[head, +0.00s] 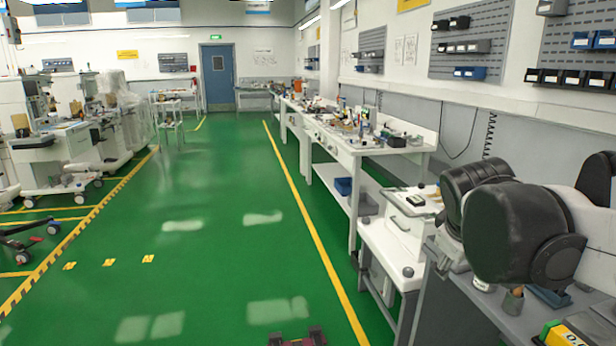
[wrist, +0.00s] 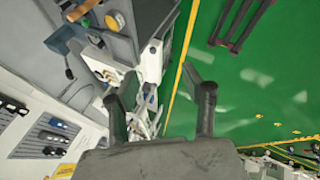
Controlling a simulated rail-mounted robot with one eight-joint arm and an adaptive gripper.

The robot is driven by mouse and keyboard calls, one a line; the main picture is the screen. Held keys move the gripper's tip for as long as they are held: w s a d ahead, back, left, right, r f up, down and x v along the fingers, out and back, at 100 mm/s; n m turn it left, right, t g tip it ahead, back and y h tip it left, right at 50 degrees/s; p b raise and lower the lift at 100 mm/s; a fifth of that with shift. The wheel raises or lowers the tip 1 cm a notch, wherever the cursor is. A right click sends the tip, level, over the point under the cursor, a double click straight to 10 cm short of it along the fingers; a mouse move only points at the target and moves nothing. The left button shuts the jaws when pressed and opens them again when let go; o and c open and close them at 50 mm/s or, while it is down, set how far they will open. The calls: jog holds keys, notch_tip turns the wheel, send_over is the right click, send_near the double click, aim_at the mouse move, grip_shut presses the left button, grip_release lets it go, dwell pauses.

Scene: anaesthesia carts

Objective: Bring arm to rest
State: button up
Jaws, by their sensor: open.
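My gripper (wrist: 158,94) shows in the wrist view with its two dark fingers spread apart and nothing between them. The green floor and the edge of a workbench lie beyond the fingers. In the head view, black and white links of my arm (head: 512,232) fill the right side, over a grey worktop. The gripper itself cannot be made out in the head view.
A grey worktop (head: 500,312) with small items lies under my arm. A white drawer cart (head: 395,252) and a long white workbench (head: 345,150) stand beyond it. Anaesthesia carts (head: 60,160) stand at left.

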jog(key=s+a+f+m+y, duration=0.1)
jog(key=s+a+m, duration=0.1)
jog(key=s, duration=0.3)
jog(key=s+a+f+m+y+p, duration=0.1)
jog(key=s+a+f+m, duration=0.1)
jog(key=s, duration=0.3)
jog(key=s+a+f+m+t+y+p, duration=0.1)
jog(key=s+a+f, duration=0.1)
jog(key=s+a, duration=0.2)
jog(key=shift+s+m, duration=0.4)
jog(key=shift+s, duration=0.1)
